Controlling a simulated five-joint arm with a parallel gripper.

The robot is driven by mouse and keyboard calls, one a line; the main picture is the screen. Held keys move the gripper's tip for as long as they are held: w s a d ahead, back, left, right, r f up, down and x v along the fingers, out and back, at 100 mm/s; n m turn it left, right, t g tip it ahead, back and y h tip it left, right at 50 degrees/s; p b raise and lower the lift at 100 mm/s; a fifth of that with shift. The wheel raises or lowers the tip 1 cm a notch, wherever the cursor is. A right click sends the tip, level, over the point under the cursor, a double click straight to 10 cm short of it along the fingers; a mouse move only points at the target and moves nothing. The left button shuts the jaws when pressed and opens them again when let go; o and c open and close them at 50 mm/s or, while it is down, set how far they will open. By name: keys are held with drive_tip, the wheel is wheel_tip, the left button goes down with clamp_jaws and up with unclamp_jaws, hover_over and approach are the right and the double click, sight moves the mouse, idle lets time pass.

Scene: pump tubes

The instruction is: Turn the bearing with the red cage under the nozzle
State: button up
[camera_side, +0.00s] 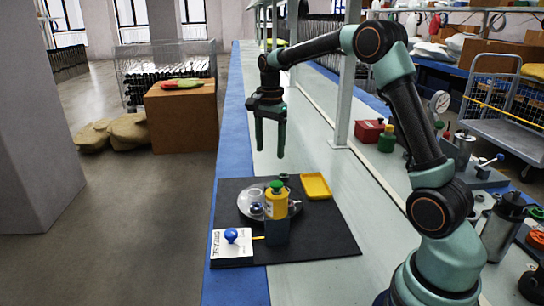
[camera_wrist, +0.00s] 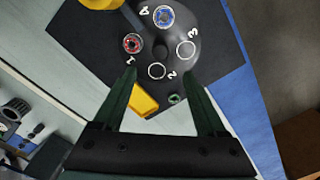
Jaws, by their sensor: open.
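The bearing with the red cage (camera_wrist: 132,43) sits at position 1 on the dark round turntable (camera_wrist: 163,52) in the wrist view. A bearing with a blue cage (camera_wrist: 163,16) sits at position 4; the rings at 2 and 3 look empty. In the side view the turntable (camera_side: 248,209) is partly hidden by the yellow cylinder with a green cap (camera_side: 277,203), on a dark block. The nozzle tip cannot be made out. My gripper (camera_side: 270,152) is open and empty, pointing down well above the mat; its fingers (camera_wrist: 160,73) frame the turntable's near edge in the wrist view.
A black mat (camera_side: 322,243) lies under everything. A white box marked GREASE with a blue knob (camera_side: 232,237) stands at the front left. The mat's front right is clear.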

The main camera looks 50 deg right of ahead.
drive_tip(key=f, duration=1.2)
drive_tip(key=shift+w+d+f, duration=0.1)
drive_tip(key=shift+d+f, duration=0.1)
drive_tip(key=shift+f, duration=0.15)
clamp_jaws()
drive_tip(key=shift+r, duration=0.1)
idle(0.9)
